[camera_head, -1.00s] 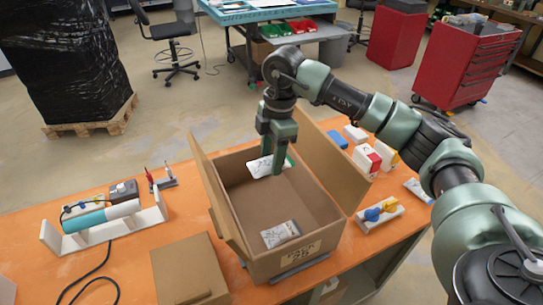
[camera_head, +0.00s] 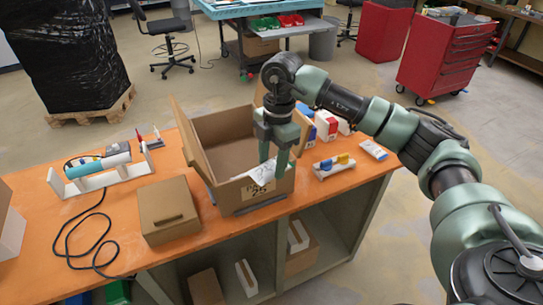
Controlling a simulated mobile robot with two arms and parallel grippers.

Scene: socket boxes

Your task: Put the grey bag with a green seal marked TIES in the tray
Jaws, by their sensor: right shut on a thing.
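My right gripper (camera_head: 274,158) points down over the near part of the open cardboard box (camera_head: 222,130). It is shut on a small pale bag (camera_head: 262,173) with dark print, too small to read. The bag hangs between the fingertips and overlaps the box's near rim in the picture; I cannot tell its exact height. The seal's colour is not clear now. I cannot pick out a tray with certainty. My left gripper is not in view.
A closed brown box (camera_head: 168,208) stands left of the open box. A white stand with a teal cylinder (camera_head: 85,169) and a black cable (camera_head: 72,222) lie further left. A white holder with blue and yellow parts (camera_head: 334,165) is at right. Shelves are below.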

